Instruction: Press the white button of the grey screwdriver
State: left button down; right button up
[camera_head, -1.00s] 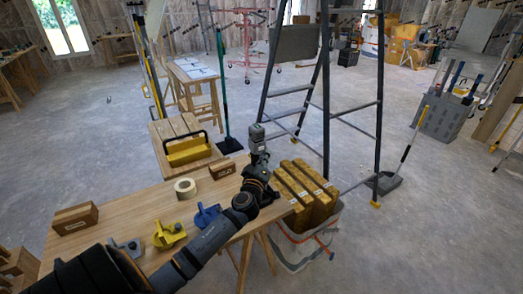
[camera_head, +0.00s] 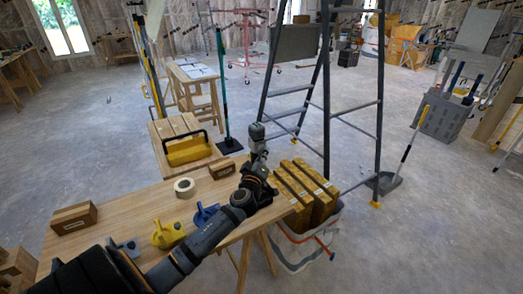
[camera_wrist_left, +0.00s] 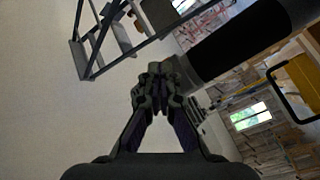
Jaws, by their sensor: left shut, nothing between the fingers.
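The grey screwdriver (camera_head: 125,247) lies on the wooden table's left front part, partly covered by my left arm. Its white button cannot be made out. A yellow screwdriver (camera_head: 168,234) and a blue one (camera_head: 205,214) lie to its right. My left arm reaches across the table's front to its right side, where the wrist bends upward. My left gripper (camera_head: 257,130) is above the table's far right edge, well away from the grey screwdriver. In the left wrist view the gripper (camera_wrist_left: 156,72) is shut and empty, fingertips together. My right gripper is not in view.
On the table (camera_head: 135,195) are a cardboard box (camera_head: 74,217), a tape roll (camera_head: 185,187) and a small brown box (camera_head: 221,169). A bin (camera_head: 300,245) with long yellow-brown boxes stands at its right. A stepladder (camera_head: 328,100) and yellow toolbox (camera_head: 187,150) are behind.

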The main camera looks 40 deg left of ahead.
pick_arm(q)
jog(key=shift+a, duration=0.1)
dwell(0.4)
jog(key=shift+s+d+b, duration=0.2)
jog(key=shift+d+b, duration=0.2)
jog(key=shift+d, duration=0.15)
jog(key=shift+d, duration=0.1)
jog(key=d, duration=0.1)
jog(key=s+d, duration=0.1)
jog(key=d, duration=0.1)
jog(key=s+d+b, duration=0.1)
jog(key=d, duration=0.1)
jog(key=shift+s+d, duration=0.15)
jog(key=shift+d, duration=0.05)
dwell(0.3)
